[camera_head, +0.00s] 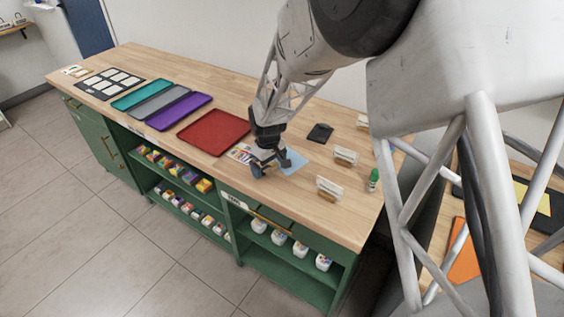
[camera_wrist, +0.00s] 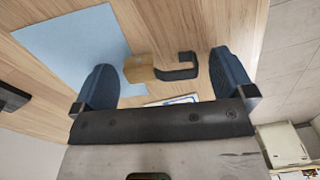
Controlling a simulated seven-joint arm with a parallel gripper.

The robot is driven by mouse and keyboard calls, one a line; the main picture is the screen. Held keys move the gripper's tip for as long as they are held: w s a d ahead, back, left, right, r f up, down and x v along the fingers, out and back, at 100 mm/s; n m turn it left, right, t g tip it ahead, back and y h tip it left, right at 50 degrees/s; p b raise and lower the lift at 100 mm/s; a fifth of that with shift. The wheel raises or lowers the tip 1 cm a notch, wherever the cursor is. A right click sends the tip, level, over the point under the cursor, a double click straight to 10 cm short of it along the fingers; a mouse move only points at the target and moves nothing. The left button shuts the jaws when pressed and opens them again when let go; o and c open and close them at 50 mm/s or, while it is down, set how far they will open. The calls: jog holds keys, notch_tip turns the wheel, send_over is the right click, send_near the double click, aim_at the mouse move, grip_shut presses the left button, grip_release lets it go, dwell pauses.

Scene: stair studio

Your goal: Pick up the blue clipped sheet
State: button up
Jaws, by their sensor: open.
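The blue clipped sheet (camera_head: 297,161) lies flat on the wooden counter, partly hidden behind my gripper (camera_head: 268,168) in the head view. In the wrist view, the light blue sheet (camera_wrist: 70,45) fills the upper left. A tan block (camera_wrist: 138,69) sits at its right edge, with a black bent clip or handle (camera_wrist: 178,73) beside it. My gripper (camera_wrist: 165,80) is open, with one dark blue finger left of the block and the other right of the black piece. Neither finger visibly squeezes them. I cannot tell the height of the fingertips above the counter.
A printed card (camera_head: 240,153) lies left of my gripper, near a red tray (camera_head: 213,132). A black item (camera_head: 320,132) lies behind the sheet. Two card holders (camera_head: 345,155) (camera_head: 328,189) and a green bottle (camera_head: 373,180) stand to the right. The counter's front edge is close.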

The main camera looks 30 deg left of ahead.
dwell(0.3)
jog(key=c, duration=0.9)
jog(key=shift+r, duration=0.1)
jog(key=shift+c, duration=0.2)
notch_tip(320, 180, up, 10)
dwell(0.6)
